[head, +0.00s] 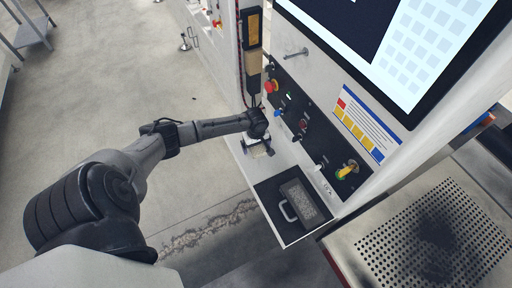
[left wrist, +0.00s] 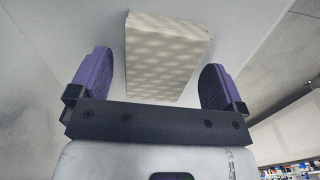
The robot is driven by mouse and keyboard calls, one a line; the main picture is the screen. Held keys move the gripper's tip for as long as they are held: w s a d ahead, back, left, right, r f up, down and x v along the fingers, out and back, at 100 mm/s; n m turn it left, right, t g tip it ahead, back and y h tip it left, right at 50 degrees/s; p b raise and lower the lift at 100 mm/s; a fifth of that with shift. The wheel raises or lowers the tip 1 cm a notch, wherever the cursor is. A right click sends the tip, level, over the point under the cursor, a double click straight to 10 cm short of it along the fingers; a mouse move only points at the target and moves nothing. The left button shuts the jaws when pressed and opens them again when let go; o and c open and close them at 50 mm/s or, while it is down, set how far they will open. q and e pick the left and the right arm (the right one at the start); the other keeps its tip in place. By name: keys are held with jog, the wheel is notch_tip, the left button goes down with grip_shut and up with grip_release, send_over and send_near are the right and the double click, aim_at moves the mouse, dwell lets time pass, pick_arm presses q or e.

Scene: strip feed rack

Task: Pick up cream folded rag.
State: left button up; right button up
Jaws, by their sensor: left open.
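The cream folded rag (left wrist: 165,55) shows in the left wrist view as a pale, dimpled block on a light surface. It lies between and beyond the two purple fingertips of my left gripper (left wrist: 158,80), with a gap on each side. The left gripper is open and empty. In the head view my left gripper (head: 257,147) is low over the white ledge (head: 292,154) of the machine. The rag is mostly hidden there by the gripper. My right gripper is not in view.
A control panel (head: 300,125) with knobs and a red button (head: 271,87) rises behind the ledge. A perforated metal plate (head: 375,248) is at the lower right. Open floor lies left.

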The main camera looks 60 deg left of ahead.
pick_arm(q)
jog(key=c, duration=1)
jog(key=shift+r, duration=0.1)
jog(key=shift+r, duration=0.5)
notch_tip(320, 180, up, 3)
jog(key=shift+f+p, duration=0.1)
jog(key=shift+p, duration=0.25)
jog(key=w+d+r+p, duration=0.1)
jog(key=d+r, duration=0.6)
jog(key=d, duration=0.4)
jog(key=shift+d, duration=0.3)
